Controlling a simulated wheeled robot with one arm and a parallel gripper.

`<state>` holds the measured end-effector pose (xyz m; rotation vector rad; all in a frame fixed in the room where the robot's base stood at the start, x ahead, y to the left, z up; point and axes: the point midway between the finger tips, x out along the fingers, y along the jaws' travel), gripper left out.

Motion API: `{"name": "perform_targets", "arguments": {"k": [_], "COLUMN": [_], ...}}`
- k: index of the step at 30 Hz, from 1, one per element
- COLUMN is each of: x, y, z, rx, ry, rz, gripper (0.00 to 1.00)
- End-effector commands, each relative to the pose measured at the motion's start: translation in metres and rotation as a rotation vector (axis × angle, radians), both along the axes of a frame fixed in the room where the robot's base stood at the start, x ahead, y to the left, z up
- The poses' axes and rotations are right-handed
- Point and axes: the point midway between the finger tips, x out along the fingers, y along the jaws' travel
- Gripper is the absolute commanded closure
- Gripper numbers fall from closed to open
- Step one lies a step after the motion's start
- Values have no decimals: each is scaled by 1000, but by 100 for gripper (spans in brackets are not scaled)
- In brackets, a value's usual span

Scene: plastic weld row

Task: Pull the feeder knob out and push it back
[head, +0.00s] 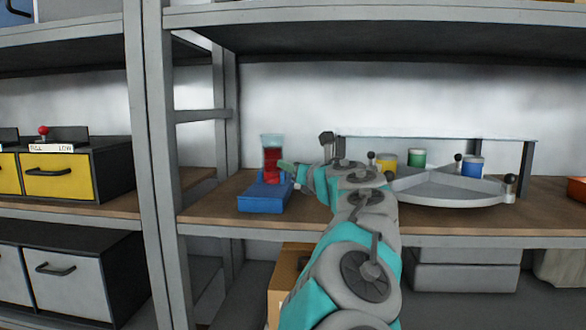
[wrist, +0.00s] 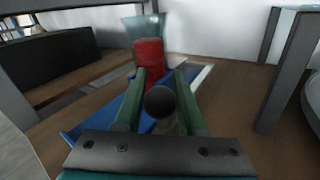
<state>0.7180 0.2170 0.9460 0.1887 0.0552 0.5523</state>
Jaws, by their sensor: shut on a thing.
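The feeder has a blue base (head: 264,195) on the wooden shelf, with a red column (head: 271,163) under a clear hopper (head: 272,140). In the wrist view the red column (wrist: 149,57) stands just beyond my fingertips. The feeder knob, a dark ball (wrist: 160,102), sits between the two green fingers of my gripper (wrist: 161,84). My gripper is shut on the knob. In the head view my gripper (head: 287,166) is at the feeder's right side, and the knob is not clearly seen there.
To the right is a grey tray turntable (head: 445,188) with small knobs, holding yellow (head: 387,161), green (head: 417,157) and blue (head: 472,166) cups. A grey shelf post (head: 155,160) stands on the left, with a yellow drawer (head: 58,176) beyond it. Another shelf (head: 375,18) lies above.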

Motion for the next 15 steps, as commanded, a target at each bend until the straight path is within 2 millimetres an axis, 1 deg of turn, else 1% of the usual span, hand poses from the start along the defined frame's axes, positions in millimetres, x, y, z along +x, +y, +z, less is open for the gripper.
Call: {"name": "perform_targets", "arguments": {"k": [1,9,12,15], "x": [-8,-44,-55,-61], "y": [1,2,4,3], "z": [-2,-2,-2,-1], "rx": [-5,-3,-5,-3], "ry": [-4,-2,-2,-3], "rz": [0,0,2,1], "gripper": [100,100,100,100]}}
